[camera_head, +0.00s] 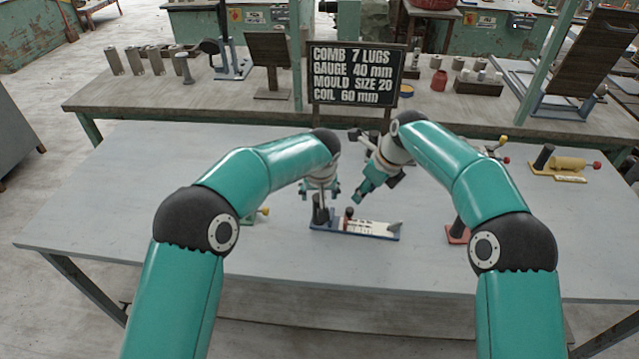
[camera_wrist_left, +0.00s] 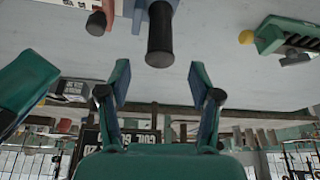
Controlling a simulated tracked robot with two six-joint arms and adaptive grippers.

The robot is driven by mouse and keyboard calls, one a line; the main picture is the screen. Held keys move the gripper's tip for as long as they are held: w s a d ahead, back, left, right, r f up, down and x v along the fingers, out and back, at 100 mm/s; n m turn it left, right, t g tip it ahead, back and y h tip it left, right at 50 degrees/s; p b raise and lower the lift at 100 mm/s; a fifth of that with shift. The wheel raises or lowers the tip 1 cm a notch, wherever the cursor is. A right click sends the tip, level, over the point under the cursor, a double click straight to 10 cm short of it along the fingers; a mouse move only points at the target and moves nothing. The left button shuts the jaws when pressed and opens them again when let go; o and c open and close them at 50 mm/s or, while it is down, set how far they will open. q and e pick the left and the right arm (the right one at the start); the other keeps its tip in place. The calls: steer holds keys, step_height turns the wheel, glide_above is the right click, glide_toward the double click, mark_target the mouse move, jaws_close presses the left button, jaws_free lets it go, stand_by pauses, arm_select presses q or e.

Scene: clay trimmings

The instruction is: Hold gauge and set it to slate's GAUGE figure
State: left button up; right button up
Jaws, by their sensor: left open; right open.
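The gauge (camera_head: 382,233) lies on the grey table, a long blue base with a white scale plate. The slate (camera_head: 352,76) reads "GAUGE 40 mm". My left gripper (camera_head: 321,192) is open, just above the black post. In the left wrist view my left gripper (camera_wrist_left: 160,80) has its fingers apart and the black post (camera_wrist_left: 160,35) lies ahead between them, not gripped. My right gripper (camera_head: 362,192) is open and empty above the scale. The scale setting is too small to read.
A green device with a yellow knob (camera_head: 265,211) is partly hidden behind my left arm. A red-based device (camera_head: 458,232) stands to the right, with a yellow roller tool (camera_head: 568,164) beyond. The table front is clear.

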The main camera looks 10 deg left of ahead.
mark_target(319, 199)
arm_select(q)
steer(key=x, duration=0.6)
steer(key=shift+w+f, duration=0.15)
steer(key=shift+f, duration=0.1)
jaws_close()
arm_select(e)
steer(key=shift+o, duration=0.3)
steer(key=shift+o, duration=0.4)
